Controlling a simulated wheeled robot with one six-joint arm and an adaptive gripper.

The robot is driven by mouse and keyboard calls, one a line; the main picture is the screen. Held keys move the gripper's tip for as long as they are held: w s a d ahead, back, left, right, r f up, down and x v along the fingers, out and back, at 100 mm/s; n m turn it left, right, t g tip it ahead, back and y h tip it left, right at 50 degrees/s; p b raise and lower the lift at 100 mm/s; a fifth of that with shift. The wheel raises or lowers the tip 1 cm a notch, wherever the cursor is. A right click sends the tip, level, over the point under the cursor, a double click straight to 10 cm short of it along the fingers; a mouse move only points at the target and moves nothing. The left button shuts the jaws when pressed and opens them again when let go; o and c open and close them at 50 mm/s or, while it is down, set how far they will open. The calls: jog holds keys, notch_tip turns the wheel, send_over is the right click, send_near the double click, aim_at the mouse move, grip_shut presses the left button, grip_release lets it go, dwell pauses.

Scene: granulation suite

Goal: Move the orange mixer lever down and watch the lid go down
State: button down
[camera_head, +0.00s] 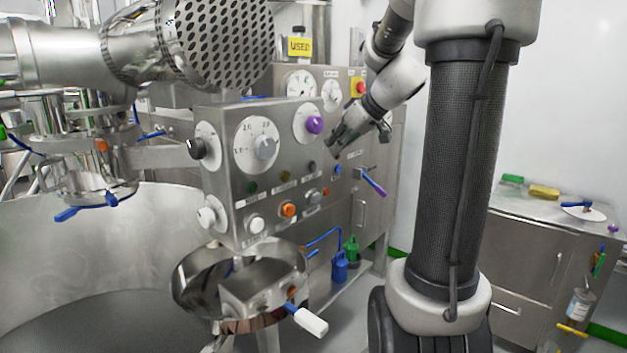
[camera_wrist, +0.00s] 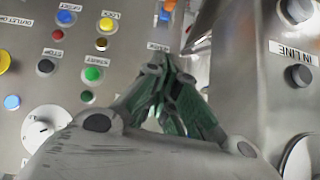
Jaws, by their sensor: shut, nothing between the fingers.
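My gripper (camera_head: 335,148) is shut and empty in the head view, in front of the steel control panels and just right of a purple knob. In the wrist view my gripper (camera_wrist: 172,75) points along a button panel, its dark green-lit fingers together. I cannot make out a clear orange lever. Orange parts in the head view are a round knob (camera_head: 288,210) on the near panel and a small piece (camera_head: 101,145) on the mixer arm at left. The steel mixer bowl (camera_head: 60,225) is at left; I cannot tell which part is its lid.
The near control box (camera_head: 232,190) carries dials and knobs. A rod with a purple handle (camera_head: 374,184) sticks out below my gripper. A white-handled valve (camera_head: 310,320) stands in front. In the wrist view, colored buttons (camera_wrist: 93,73) are at left and an IN LINE panel (camera_wrist: 294,52) at right.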

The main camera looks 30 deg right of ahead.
jog(key=shift+n, duration=0.5)
jog(key=x, duration=1)
jog(key=shift+w+f, duration=0.1)
jog(key=shift+f, duration=0.15)
jog(key=shift+s+d+f, duration=0.3)
jog(key=shift+s+f, duration=0.45)
jog(key=shift+f, duration=0.2)
jog(key=shift+s+f, duration=0.25)
jog(key=shift+f, duration=0.3)
jog(key=shift+d, duration=0.15)
